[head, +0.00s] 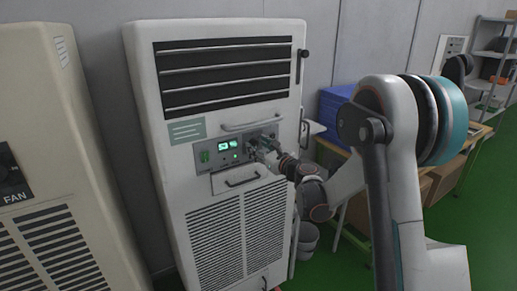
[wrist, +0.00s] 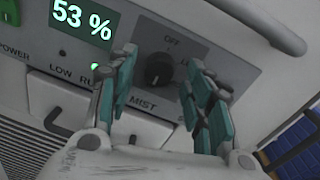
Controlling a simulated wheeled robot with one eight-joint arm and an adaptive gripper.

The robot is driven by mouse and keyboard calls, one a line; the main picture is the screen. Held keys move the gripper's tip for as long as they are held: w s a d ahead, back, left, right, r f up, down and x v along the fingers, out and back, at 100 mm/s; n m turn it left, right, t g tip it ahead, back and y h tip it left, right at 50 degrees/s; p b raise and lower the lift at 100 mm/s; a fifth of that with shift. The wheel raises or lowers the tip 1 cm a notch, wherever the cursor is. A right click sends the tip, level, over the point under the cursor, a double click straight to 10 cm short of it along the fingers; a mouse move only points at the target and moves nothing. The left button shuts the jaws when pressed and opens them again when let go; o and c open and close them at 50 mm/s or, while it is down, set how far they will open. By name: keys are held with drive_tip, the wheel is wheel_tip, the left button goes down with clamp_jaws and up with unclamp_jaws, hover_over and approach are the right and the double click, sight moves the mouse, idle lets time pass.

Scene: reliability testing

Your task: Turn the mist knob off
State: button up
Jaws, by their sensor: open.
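The mist knob (wrist: 158,70) is a round black dial on the grey control panel (wrist: 218,58), with "OFF" printed above it and "MIST" below it in the wrist view. Which mark it points to is hard to tell. My gripper (wrist: 162,60) is open, its teal-padded fingers on either side of the knob, with gaps to it visible on both sides. In the head view my gripper (head: 262,146) is at the right end of the panel on the white cabinet unit (head: 145,90) and hides the knob.
A lit display (wrist: 82,20) reads 53 %. A handle (head: 252,124) is above the panel and a drawer (head: 225,183) below it. A beige fan unit (head: 50,130) stands left; blue crates (head: 335,104) sit on a table at right.

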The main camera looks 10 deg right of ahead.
drive_tip(key=shift+w+a, duration=0.1)
drive_tip(key=shift+w, duration=0.1)
drive_tip(key=c, duration=1.1)
